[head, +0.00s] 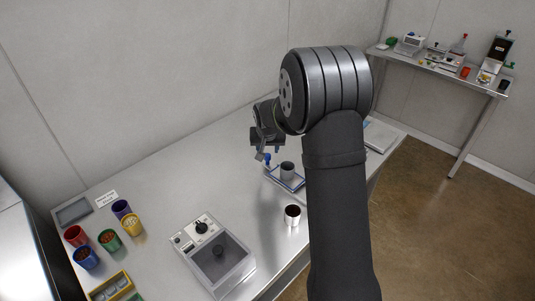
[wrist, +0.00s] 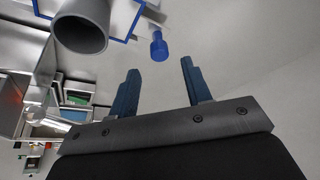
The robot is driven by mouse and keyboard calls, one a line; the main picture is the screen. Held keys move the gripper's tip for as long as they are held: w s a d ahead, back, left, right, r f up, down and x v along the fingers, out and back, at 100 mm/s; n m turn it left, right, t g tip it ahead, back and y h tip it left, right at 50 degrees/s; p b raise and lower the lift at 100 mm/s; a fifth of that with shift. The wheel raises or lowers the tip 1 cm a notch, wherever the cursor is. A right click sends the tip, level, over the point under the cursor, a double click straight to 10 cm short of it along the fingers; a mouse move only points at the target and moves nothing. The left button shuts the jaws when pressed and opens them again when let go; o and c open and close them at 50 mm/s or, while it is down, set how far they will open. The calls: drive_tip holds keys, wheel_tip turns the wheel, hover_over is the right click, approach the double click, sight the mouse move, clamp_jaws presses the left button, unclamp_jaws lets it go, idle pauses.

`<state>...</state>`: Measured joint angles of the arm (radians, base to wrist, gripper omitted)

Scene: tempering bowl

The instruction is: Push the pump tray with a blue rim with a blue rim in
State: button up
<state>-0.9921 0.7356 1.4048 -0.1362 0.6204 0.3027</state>
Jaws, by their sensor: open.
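The pump tray with a blue rim (head: 297,187) lies on the steel table, partly hidden behind my arm. In the wrist view its blue rim (wrist: 122,40) shows at the upper left. A grey cylinder (head: 287,170) stands on the tray; its open end (wrist: 80,34) also shows in the wrist view. A blue knob (head: 267,158) is at the tray's far left side. In the wrist view this knob (wrist: 158,47) appears just beyond the gap between my fingertips. My gripper (head: 262,153) is open and empty, close to the knob; contact cannot be told.
A dark-filled cup (head: 292,215) stands near the table's front edge. A grey machine (head: 217,258) stands at front left, with several coloured cups (head: 109,240) further left. A pale flat item (head: 379,137) lies right of my arm. Table behind the machine is clear.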

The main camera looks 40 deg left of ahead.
sight(268, 155)
drive_tip(key=shift+x, duration=2.3)
clamp_jaws()
